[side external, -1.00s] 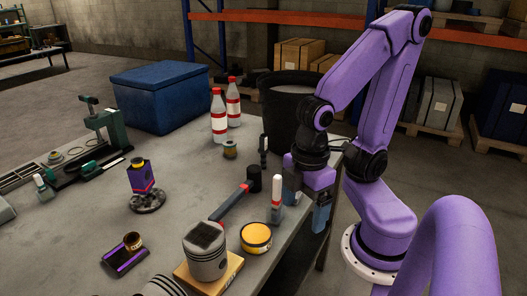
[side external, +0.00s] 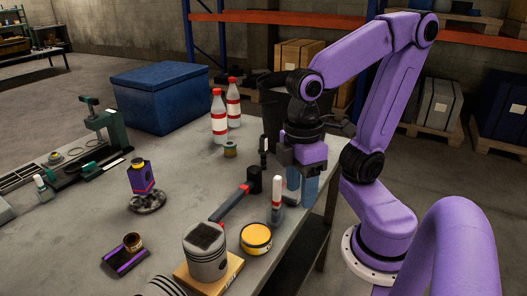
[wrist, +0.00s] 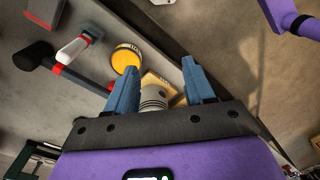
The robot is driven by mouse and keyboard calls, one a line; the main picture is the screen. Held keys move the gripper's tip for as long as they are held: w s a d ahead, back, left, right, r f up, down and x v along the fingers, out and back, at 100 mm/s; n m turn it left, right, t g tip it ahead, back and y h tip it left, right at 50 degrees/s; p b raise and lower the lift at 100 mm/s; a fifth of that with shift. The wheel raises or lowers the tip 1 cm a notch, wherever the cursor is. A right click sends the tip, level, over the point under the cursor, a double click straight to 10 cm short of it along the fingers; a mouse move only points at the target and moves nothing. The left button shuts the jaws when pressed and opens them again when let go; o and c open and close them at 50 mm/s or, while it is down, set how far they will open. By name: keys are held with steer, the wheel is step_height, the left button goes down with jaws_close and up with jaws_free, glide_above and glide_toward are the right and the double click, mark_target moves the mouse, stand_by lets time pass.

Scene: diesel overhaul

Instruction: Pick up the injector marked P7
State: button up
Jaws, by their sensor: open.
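My gripper (side external: 302,190) is open and empty, pointing down by the table's right edge. The wrist view shows its two blue fingers (wrist: 160,68) spread apart with nothing between the tips. No P7 marking can be read in any view, and I cannot tell which thing, if any, is that injector. A small white-and-green piece (side external: 42,187) stands at the far left.
A hammer (side external: 232,202), yellow tin (side external: 256,238) and piston (side external: 206,255) lie near the gripper. Two red-capped bottles (side external: 226,112), a dark bin (side external: 283,105) and a blue chest (side external: 163,95) stand behind. The table's middle (side external: 190,170) has bare space.

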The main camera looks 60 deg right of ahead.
steer(key=w+d+m+t+y, duration=0.35)
steer(key=w+d+m, duration=0.4)
steer(key=m, duration=0.85)
steer(key=w+d+m+t+y, duration=0.3)
steer(key=w+d+m+y, duration=0.45)
steer(key=m, duration=0.75)
steer(key=s+d+m+t+h, duration=0.4)
steer(key=d+m+t+h, duration=0.4)
steer(key=d+m+h, duration=0.6)
steer(key=m+y, duration=0.2)
glide_toward(266, 139)
steer(key=shift+g, duration=0.25)
steer(key=x, duration=0.6)
steer(key=shift+a, duration=0.25)
steer(key=shift+d+x, duration=0.15)
steer(key=shift+x, duration=1.2)
steer(key=shift+d+x, duration=0.15)
steer(key=shift+x, duration=1.2)
steer(key=shift+r, duration=0.1)
jaws_close()
